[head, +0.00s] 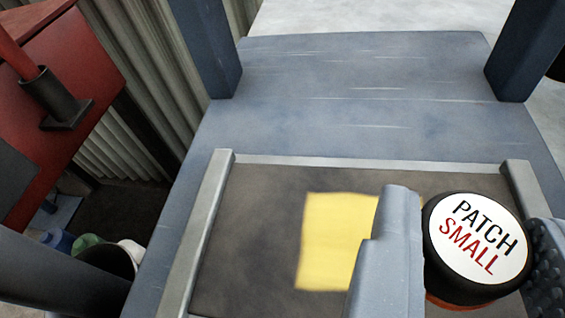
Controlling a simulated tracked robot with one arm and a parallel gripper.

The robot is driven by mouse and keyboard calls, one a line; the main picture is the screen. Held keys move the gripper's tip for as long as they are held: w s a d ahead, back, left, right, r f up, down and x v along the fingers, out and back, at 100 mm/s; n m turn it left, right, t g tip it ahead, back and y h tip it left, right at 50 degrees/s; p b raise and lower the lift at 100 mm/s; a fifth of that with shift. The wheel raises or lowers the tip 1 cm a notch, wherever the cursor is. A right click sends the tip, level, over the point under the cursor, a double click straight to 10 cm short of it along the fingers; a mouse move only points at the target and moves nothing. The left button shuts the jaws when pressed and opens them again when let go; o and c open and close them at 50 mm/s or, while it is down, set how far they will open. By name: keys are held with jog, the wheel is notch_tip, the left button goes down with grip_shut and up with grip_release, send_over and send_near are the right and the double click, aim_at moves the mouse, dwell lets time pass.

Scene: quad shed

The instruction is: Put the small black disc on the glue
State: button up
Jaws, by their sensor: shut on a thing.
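The small black disc (433,240) has a white top label reading "PATCH SMALL", in black and red letters. My gripper (472,255) is shut on it, with a grey finger on its left and a dark ribbed finger on its right. A strip of orange-red shows under the disc's near edge; I cannot tell whether it is part of the disc. A yellow patch (330,240), which looks like the glue, lies on the dark panel left of my gripper. The left finger hides part of it. I cannot tell the disc's height above the panel.
The dark panel (250,215) has a raised grey rim on its left, far and right sides. Blue-grey bench surface (360,95) lies beyond, with two dark posts. A red machine (70,75) and a bin (108,265) stand at left.

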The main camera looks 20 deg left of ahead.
aim_at(377, 171)
jog(key=shift+w+a+f+b, duration=0.15)
jog(key=shift+w+a+b, duration=0.15)
jog(key=shift+w+a, duration=0.9)
jog(key=shift+s+a+f, duration=0.1)
jog(key=shift+f, duration=0.05)
notch_tip(377, 171, down, 4)
jog(key=shift+r+b, duration=0.2)
jog(key=shift+b, duration=0.6)
jog(key=shift+r, duration=0.15)
jog(key=o, duration=0.9)
jog(key=shift+o, duration=0.2)
jog(key=shift+s, duration=0.1)
jog(key=p+v, duration=0.2)
jog(key=v, duration=0.8)
jog(key=shift+r, duration=0.15)
jog(key=shift+p+v, duration=0.4)
jog(key=shift+v, duration=0.5)
